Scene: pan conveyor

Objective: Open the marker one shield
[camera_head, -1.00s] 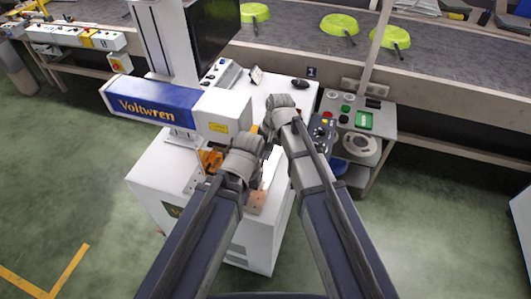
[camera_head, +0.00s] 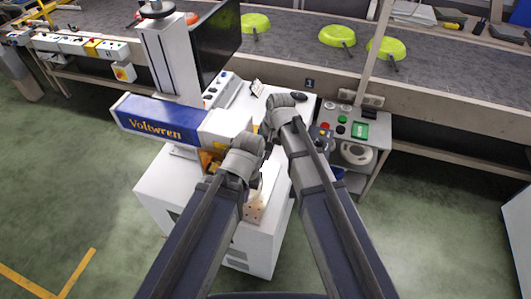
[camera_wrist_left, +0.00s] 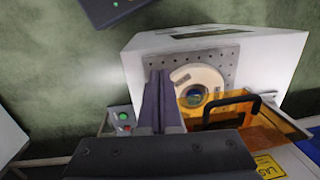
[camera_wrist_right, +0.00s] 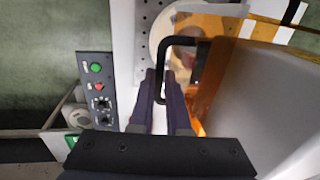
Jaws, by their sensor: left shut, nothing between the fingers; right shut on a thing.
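The laser marker with the blue Voltwren label (camera_head: 165,122) stands in front of me on a white cabinet. Its shield is a see-through orange guard (camera_wrist_left: 262,118) with a black handle (camera_wrist_left: 228,106). My right gripper (camera_wrist_right: 165,76) is shut on the black handle (camera_wrist_right: 180,42), which shows between its fingers in the right wrist view. My left gripper (camera_wrist_left: 158,76) is shut and empty, just left of the handle and a pale round disc (camera_wrist_left: 205,75) in its own view. In the head view my wrists hide most of the shield.
A perforated plate (camera_wrist_left: 222,62) lies under the disc. A button panel (camera_wrist_right: 97,90) is close beside my right gripper. The conveyor (camera_head: 290,48) with green pans (camera_head: 337,35) runs behind. Green floor is open at left and right.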

